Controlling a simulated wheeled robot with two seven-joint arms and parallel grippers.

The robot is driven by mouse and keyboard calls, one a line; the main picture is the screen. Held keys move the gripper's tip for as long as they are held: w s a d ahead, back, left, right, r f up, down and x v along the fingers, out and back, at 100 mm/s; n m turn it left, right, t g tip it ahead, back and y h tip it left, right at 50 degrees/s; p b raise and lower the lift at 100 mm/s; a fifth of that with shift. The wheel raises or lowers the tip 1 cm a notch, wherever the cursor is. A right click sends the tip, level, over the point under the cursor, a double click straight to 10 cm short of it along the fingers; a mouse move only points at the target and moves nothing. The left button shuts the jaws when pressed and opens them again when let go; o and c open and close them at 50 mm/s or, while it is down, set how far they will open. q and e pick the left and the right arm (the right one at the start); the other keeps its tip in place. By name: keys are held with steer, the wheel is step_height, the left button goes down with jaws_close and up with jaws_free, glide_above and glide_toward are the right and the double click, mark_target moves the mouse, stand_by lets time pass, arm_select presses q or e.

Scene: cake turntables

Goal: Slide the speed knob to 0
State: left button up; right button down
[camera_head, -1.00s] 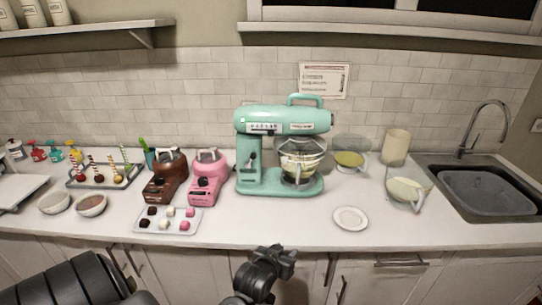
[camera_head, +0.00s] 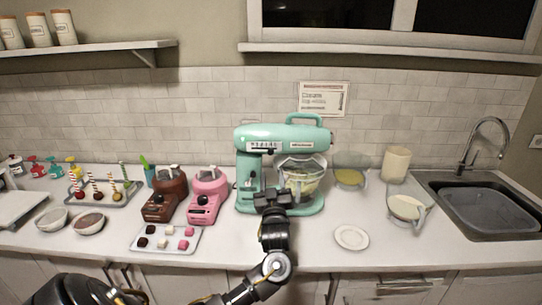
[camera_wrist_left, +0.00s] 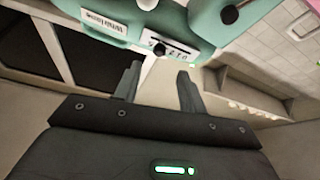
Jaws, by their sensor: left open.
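The mint green stand mixer (camera_head: 285,136) stands at the middle of the counter. A pale speed strip (camera_head: 264,146) is on the side of its head. In the left wrist view the mixer appears upside down, and the small dark round speed knob (camera_wrist_left: 160,49) sits on the labelled strip (camera_wrist_left: 177,47), toward its left end there. My left gripper (camera_head: 272,197) is in front of the mixer, below its head, and hides part of the base and bowl. In the left wrist view its fingers (camera_wrist_left: 159,80) are apart and empty, with the knob beyond them. My right gripper is not in view.
A dark round knob (camera_wrist_left: 229,14) is on the mixer's column. The pink machine (camera_head: 205,199) and brown machine (camera_head: 164,199) stand left of the mixer, behind a sweets tray (camera_head: 165,248). A white plate (camera_head: 351,237) lies at right. A glass bowl (camera_head: 299,182) is under the head.

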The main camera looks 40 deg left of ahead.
mark_target(271, 153)
arm_select(q)
steer(key=p+x, duration=0.3)
steer(key=x, duration=0.5)
steer(key=shift+w+a+r, duration=0.15)
steer(key=shift+w+r, duration=0.05)
steer(key=shift+w, duration=0.1)
steer(key=shift+w+a+r, duration=0.1)
steer(key=shift+w+a, duration=0.3)
steer(key=shift+c, duration=0.5)
jaws_close()
